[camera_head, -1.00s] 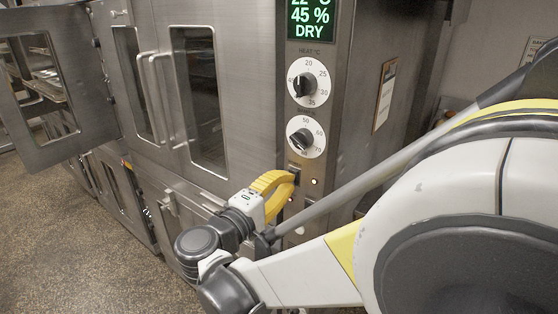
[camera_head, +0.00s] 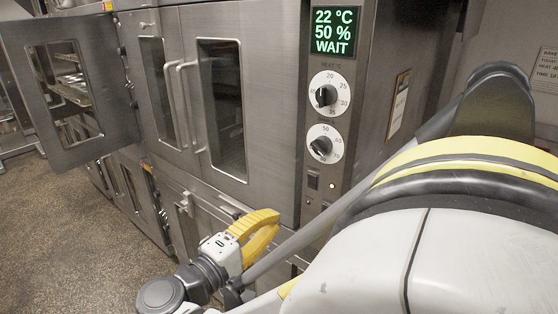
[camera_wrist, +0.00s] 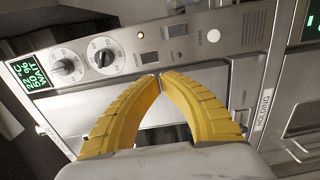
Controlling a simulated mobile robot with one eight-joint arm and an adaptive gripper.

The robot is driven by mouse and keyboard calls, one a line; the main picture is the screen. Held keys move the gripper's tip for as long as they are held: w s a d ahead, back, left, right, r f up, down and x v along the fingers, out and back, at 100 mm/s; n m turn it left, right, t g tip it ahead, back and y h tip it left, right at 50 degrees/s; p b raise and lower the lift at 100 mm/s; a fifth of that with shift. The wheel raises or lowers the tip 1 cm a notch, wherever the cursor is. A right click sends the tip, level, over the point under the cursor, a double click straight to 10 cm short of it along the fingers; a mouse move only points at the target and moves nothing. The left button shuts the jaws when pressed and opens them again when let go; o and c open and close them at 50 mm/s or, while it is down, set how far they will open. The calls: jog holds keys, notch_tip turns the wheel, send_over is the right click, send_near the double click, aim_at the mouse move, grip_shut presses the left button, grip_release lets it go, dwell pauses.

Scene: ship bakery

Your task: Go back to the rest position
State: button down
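My gripper (camera_head: 258,228) has two yellow fingers and is in front of the lower part of the proofer cabinet, below and left of its control panel. In the wrist view the fingertips (camera_wrist: 160,78) meet with nothing visible between them. The fingers look clear of the panel. The control panel (camera_head: 325,165) has a green display (camera_head: 335,31) reading 22 °C, 50 % and WAIT, two round dials (camera_head: 328,95), a dark switch (camera_head: 313,180) and a small lit lamp.
An open door with a window (camera_head: 112,120) swings out at the left, with racks visible behind it. Closed doors with vertical handles (camera_head: 190,110) are beside the panel. The speckled floor (camera_head: 70,240) at the lower left is free. A wall notice (camera_head: 546,68) is at the right.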

jog(key=s+d+f+m+g+y, duration=0.1)
jog(key=d+f+m+g+y, duration=0.15)
jog(key=d, duration=0.65)
jog(key=s+d+f+m+g+y, duration=0.15)
jog(key=d+g, duration=0.25)
jog(key=d, duration=0.5)
jog(key=s+d+f+m+y, duration=0.2)
jog(key=s+m+y, duration=0.4)
jog(key=s, duration=0.4)
jog(key=shift+s+d+f+y, duration=0.2)
jog(key=shift+f+y, duration=0.2)
jog(key=shift+y, duration=0.1)
jog(key=shift+g, duration=0.25)
